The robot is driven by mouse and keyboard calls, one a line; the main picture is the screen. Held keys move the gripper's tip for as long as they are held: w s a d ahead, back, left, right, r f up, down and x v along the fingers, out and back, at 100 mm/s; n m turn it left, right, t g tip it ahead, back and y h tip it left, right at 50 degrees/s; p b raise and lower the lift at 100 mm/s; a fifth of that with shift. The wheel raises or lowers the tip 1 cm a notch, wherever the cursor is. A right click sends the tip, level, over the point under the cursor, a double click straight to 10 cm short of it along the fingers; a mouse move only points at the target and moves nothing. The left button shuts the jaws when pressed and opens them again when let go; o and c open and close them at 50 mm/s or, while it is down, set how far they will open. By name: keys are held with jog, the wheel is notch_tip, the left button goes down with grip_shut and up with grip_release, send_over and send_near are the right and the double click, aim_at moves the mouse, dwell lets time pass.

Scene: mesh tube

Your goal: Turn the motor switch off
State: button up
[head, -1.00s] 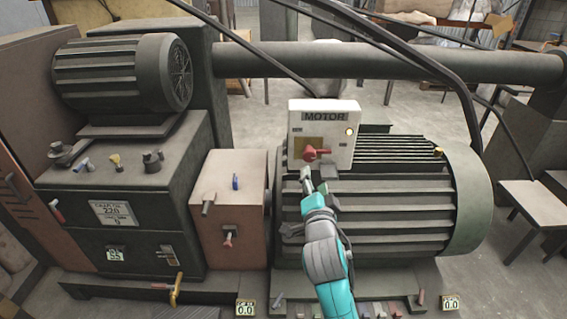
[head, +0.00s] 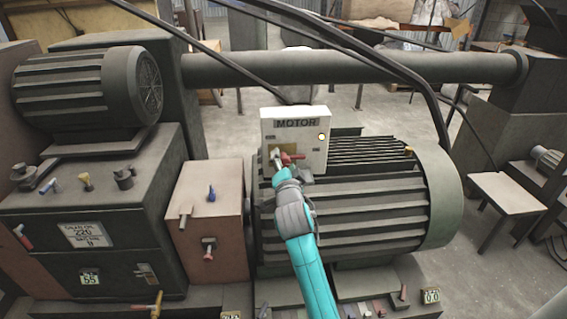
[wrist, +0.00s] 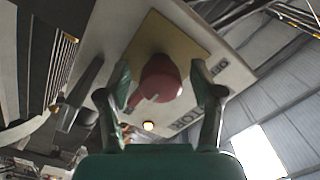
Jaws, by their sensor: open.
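The motor switch is a red handle (head: 294,157) on the front of a white box (head: 312,115) labelled MOTOR, on the big ribbed motor. In the head view the handle's grip points right and my gripper (head: 278,163) covers its left part. In the wrist view the red handle (wrist: 161,78) lies between the two open fingers of my gripper (wrist: 160,84), in front of a yellowish plate (wrist: 188,45). I cannot tell whether either finger touches it. A lamp (head: 321,137) glows on the box and also shows in the wrist view (wrist: 148,126).
The ribbed motor (head: 390,205) is below and behind the box. A reddish-brown box (head: 205,225) with small levers stands to its left. Dark cables (head: 405,75) and a thick pipe (head: 350,68) pass above and behind.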

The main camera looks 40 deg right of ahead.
jog(key=c, duration=1.2)
jog(key=shift+o, duration=0.2)
jog(key=shift+n, duration=0.4)
jog(key=n, duration=0.3)
jog(key=shift+n, duration=0.4)
jog(key=n, duration=0.4)
jog(key=shift+n, duration=0.3)
jog(key=n, duration=0.4)
jog(key=shift+d, duration=0.1)
jog(key=n, duration=0.4)
jog(key=shift+n, duration=0.3)
